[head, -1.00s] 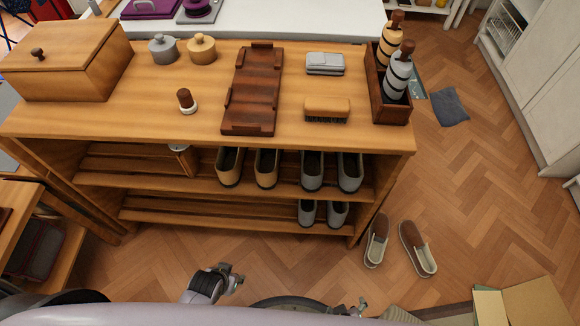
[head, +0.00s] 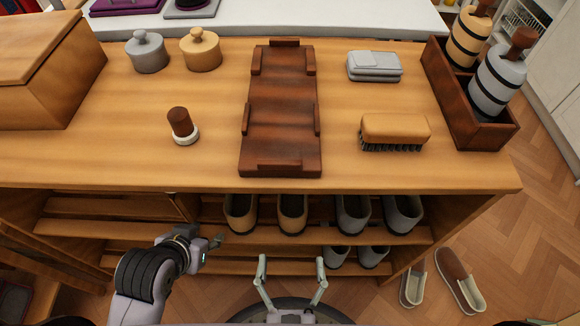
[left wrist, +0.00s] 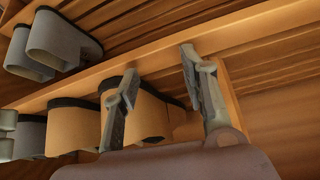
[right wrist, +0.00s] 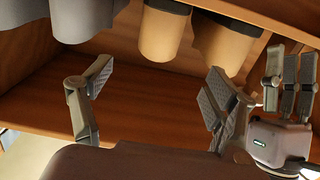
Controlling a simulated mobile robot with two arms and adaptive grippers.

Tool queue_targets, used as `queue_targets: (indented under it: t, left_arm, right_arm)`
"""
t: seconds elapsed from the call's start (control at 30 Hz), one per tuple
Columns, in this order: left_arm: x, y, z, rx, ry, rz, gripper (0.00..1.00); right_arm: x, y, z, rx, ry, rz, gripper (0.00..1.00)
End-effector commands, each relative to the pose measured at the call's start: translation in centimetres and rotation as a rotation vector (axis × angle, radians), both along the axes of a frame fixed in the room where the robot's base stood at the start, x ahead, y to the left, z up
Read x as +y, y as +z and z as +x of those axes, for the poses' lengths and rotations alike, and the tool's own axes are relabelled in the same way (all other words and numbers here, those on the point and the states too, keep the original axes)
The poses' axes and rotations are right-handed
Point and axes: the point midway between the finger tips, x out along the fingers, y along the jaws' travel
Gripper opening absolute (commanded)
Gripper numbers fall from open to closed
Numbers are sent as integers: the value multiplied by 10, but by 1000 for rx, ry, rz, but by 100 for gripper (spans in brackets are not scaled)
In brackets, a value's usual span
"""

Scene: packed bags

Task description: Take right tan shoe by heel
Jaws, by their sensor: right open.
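The right tan shoe (head: 292,212) stands on the upper rack shelf, its rounded end toward me. It also shows in the right wrist view (right wrist: 162,36) and in the left wrist view (left wrist: 76,130). The left tan shoe (head: 240,212) stands beside it. My right gripper (head: 292,262) is open and empty, in front of and below the right tan shoe, apart from it. My left gripper (head: 214,243) is open with nothing seen in it, in front of the shelf, left of and below the left tan shoe.
Grey shoes (head: 353,214) stand right of the tan pair, and more grey shoes (head: 372,256) are on the lower shelf. The wooden top (head: 210,120) overhangs the shelf. Brown slip-ons (head: 458,278) lie on the floor at right. My two grippers are close together.

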Motion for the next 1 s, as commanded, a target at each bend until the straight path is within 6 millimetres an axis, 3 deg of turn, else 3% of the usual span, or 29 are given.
queue_targets:
  t: [0.4,0.77,1.0]
  left_arm:
    - [6,-7,-18,90,7,18,40]
    - [8,-9,-26,129,11,26,40]
    - [11,-12,-36,175,15,36,40]
  right_arm:
    - [0,0,89,-1,-1,0,80]
    - [0,-2,122,0,-1,-2,80]
    - [0,-5,157,0,0,-2,80]
